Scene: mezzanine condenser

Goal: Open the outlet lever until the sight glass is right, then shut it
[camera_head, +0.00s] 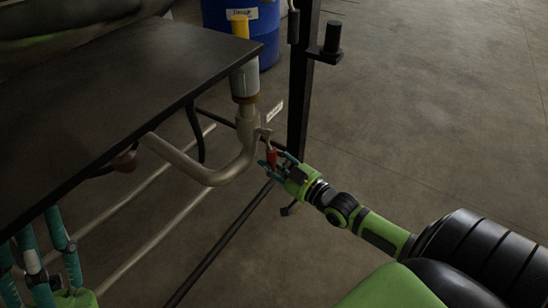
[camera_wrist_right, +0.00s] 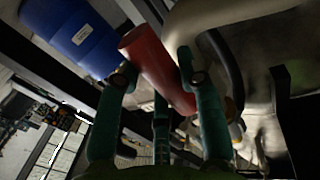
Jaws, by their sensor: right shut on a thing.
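The outlet lever has a red handle (camera_head: 271,157) on a pale metal pipe (camera_head: 215,178) below the dark tabletop's corner. My right gripper (camera_head: 275,167) is shut on this handle; in the right wrist view the red handle (camera_wrist_right: 152,62) lies between the teal fingers. The handle hangs downward from its valve (camera_head: 261,135). My left gripper (camera_head: 38,238) is at the lower left, fingers spread and empty.
The dark tabletop (camera_head: 130,80) overhangs the pipework at the left. A dark upright post (camera_head: 299,100) stands just behind the lever. A blue drum (camera_head: 262,30) stands at the back, also in the wrist view (camera_wrist_right: 75,35). The concrete floor (camera_head: 430,110) at the right is clear.

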